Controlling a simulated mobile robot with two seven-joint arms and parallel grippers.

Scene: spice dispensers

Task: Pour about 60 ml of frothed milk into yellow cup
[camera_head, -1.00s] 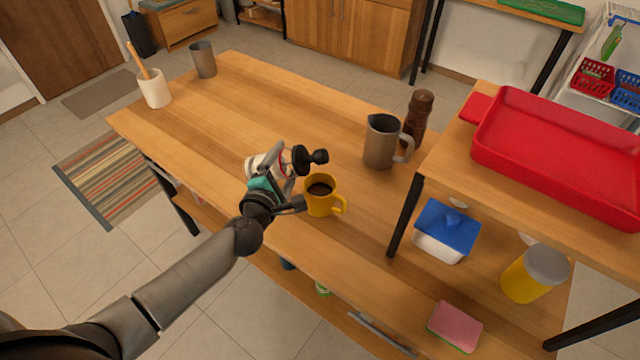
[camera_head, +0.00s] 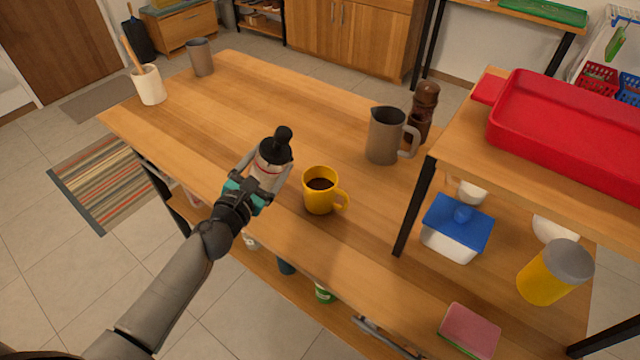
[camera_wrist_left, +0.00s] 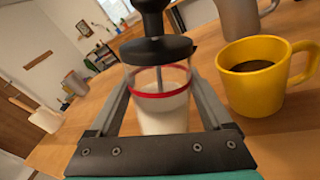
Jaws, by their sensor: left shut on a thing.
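The yellow cup (camera_head: 319,194) stands upright on the wooden table with dark liquid in it; it also shows at the right of the left wrist view (camera_wrist_left: 254,84). My left gripper (camera_head: 256,180) is shut on a clear frother (camera_head: 270,168) with a black lid and knob and a red ring. In the left wrist view, the frother (camera_wrist_left: 161,105) holds white milk and sits between the two fingers. It is nearly upright, to the left of the cup and apart from it. My right gripper is not in view.
A grey pitcher (camera_head: 384,138) and a brown pepper mill (camera_head: 422,112) stand behind the cup to the right. A raised shelf with a red tray (camera_head: 560,130) is at the right. A grey cup (camera_head: 201,58) and a utensil holder (camera_head: 148,86) stand at the far left. The table's middle is clear.

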